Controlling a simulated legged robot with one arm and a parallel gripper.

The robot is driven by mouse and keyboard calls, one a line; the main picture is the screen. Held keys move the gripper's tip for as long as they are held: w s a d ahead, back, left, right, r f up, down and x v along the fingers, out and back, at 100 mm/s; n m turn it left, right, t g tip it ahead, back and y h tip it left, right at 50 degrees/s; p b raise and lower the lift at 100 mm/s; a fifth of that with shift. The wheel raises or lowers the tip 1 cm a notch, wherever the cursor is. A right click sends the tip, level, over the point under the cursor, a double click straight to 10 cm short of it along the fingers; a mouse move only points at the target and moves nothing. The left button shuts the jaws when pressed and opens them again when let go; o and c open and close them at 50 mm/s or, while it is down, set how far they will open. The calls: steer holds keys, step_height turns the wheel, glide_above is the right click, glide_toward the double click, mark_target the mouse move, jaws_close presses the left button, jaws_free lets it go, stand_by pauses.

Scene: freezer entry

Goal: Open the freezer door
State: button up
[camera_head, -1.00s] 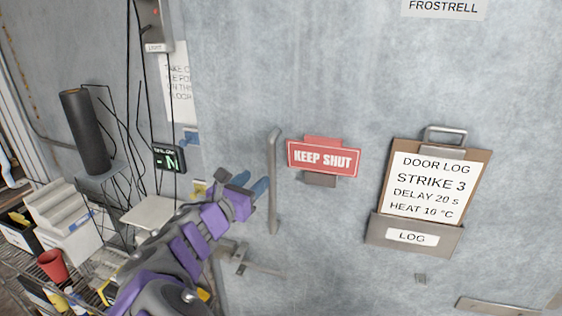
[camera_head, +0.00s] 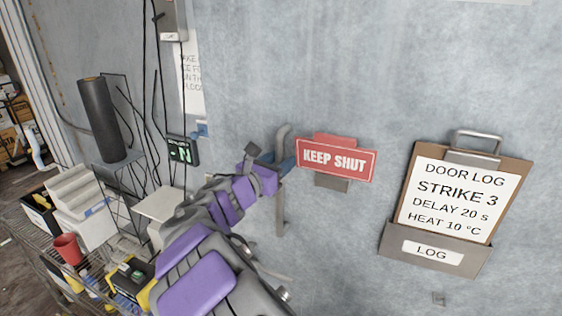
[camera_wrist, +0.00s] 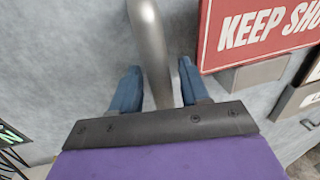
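The freezer door (camera_head: 440,90) is a large grey, frosted panel, and I see no opening gap. Its metal bar handle (camera_head: 281,214) stands upright left of the red KEEP SHUT sign (camera_head: 336,157). My gripper (camera_head: 279,161) is at the upper part of the handle. In the wrist view the handle (camera_wrist: 149,45) runs down between the two blue fingers of my gripper (camera_wrist: 160,88). The fingers are apart, one on each side of the bar, with some space showing beside it. The palm hides the lower handle in the wrist view.
A DOOR LOG clipboard (camera_head: 464,190) in a LOG holder (camera_head: 431,251) is mounted right of the sign. At left are a wire shelf cart with a red cup (camera_head: 68,248), a black cylinder (camera_head: 98,118), hanging cables and a small green-lit display (camera_head: 181,151).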

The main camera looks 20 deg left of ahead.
steer(key=shift+a, duration=0.2)
steer(key=c, duration=0.3)
steer(key=shift+d, duration=0.15)
jaws_close()
